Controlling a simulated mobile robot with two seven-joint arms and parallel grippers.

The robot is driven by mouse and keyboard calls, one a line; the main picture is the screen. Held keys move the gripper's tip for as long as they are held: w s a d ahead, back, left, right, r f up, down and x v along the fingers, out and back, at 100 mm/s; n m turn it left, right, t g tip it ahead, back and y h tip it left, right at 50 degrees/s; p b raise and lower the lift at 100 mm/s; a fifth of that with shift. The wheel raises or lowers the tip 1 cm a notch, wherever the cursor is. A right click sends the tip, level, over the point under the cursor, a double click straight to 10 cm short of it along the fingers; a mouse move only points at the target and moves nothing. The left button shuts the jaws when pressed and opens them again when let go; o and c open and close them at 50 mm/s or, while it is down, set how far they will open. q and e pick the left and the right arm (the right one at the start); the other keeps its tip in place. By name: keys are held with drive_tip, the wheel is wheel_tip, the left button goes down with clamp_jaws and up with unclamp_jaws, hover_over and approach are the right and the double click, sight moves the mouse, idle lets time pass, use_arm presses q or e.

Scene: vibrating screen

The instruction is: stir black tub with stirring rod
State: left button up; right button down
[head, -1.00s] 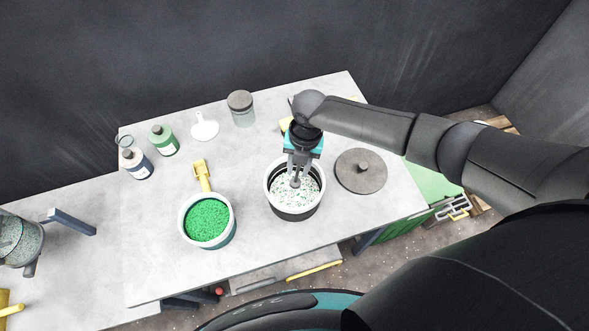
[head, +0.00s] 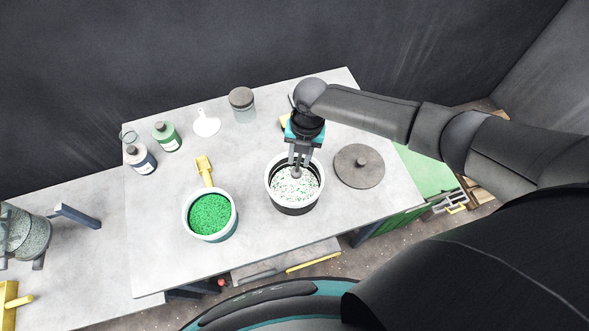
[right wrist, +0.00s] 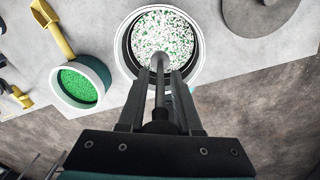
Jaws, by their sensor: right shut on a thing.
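The black tub (head: 294,208) has a white rim and stands on the grey table. It holds white granules mixed with green specks. My right gripper (head: 297,165) is above the tub, shut on the stirring rod (head: 296,173). In the right wrist view the grey rod (right wrist: 159,68) runs from between the fingers (right wrist: 157,90) into the tub (right wrist: 121,50), and its tip is over or in the granules. I cannot tell how deep the tip sits. My left gripper is not in view.
A tub of green granules (head: 232,231) stands left of the black tub, with a yellow scoop (head: 205,171) behind it. A round grey lid (head: 360,170) lies to the right. Bottles (head: 167,137) and a lidded jar (head: 243,107) stand at the back. The table's front left is clear.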

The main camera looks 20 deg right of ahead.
drive_tip(key=shift+r, duration=2.5)
drive_tip(key=shift+w+m+b, duration=0.15)
drive_tip(key=shift+m+b, duration=0.45)
drive_tip(key=shift+b, duration=0.05)
drive_tip(key=m+b, duration=0.3)
drive_tip(key=m, duration=0.1)
drive_tip(key=m+b, duration=0.3)
drive_tip(key=m, duration=0.1)
drive_tip(key=m+t+b, duration=0.1)
drive_tip(key=m+b, duration=0.2)
drive_tip(key=m, duration=0.1)
drive_tip(key=shift+a+r+h+b, duration=0.2)
drive_tip(key=shift+r+h+b, duration=0.15)
drive_tip(key=shift+r+h, duration=0.05)
drive_tip(key=s+d+f+m+h+b, duration=0.1)
drive_tip(key=s+d+m+b, duration=0.2)
drive_tip(key=m+b, duration=1)
drive_tip(key=s+m, duration=0.2)
drive_tip(key=m, duration=0.2)
drive_tip(key=shift+s+d+f+m, duration=0.15)
drive_tip(key=shift+s+m, duration=0.25)
